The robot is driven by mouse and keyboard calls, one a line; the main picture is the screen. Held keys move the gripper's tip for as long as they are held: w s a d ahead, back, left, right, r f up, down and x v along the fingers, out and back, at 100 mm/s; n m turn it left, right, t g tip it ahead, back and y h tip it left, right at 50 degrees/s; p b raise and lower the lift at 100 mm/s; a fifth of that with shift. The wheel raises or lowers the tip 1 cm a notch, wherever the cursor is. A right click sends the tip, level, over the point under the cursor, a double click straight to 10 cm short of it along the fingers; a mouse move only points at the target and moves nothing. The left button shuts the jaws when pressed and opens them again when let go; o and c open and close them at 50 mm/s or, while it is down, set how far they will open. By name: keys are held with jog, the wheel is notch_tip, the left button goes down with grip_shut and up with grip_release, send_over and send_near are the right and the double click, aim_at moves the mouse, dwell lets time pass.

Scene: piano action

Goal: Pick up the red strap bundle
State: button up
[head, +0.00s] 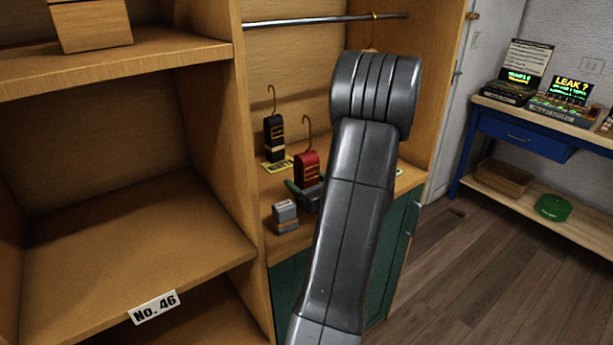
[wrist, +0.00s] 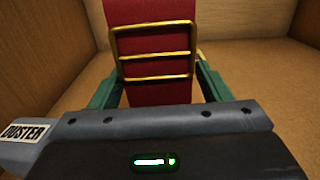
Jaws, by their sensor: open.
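The red strap bundle (head: 306,168), with a hook on top and brass bars, stands upright on the wooden shelf in the head view. In the wrist view the red strap bundle (wrist: 150,92) fills the upper middle, with its gold buckle frame facing me. My gripper (wrist: 152,88) is open, with one green finger on each side of the bundle. A small gap shows at the right finger; the left finger is very near the strap. In the head view my gripper (head: 305,192) is partly hidden behind my arm, low at the bundle.
A black strap bundle (head: 273,137) with a hook stands to the left on a yellow label. A grey block-like object (head: 285,215) sits in front. A metal rail (head: 325,20) runs above. The cabinet's wooden divider (head: 244,160) stands left. The label "DUSTER" (wrist: 25,132) shows in the wrist view.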

aim_at(308, 150)
jog(key=shift+w+a+f, duration=0.1)
jog(key=shift+w+a, duration=0.3)
jog(key=shift+w, duration=0.15)
jog(key=c, duration=1.2)
notch_tip(308, 150, up, 10)
jog(key=shift+r+p, duration=0.1)
jog(key=shift+p, duration=0.4)
notch_tip(308, 150, up, 15)
jog(key=s+p, duration=0.1)
jog(key=p, duration=0.9)
jog(key=shift+w+a+f+b, duration=0.25)
jog(key=shift+w+a+f, duration=0.3)
jog(key=shift+w+a, duration=0.4)
jog(key=shift+w+a+f+b, duration=0.3)
jog(key=shift+w+a+f, duration=0.3)
jog(key=shift+w, duration=0.6)
jog(key=shift+w+a+f+b, duration=0.25)
jog(key=shift+w+a+f, duration=0.25)
jog(key=shift+w+a, duration=0.45)
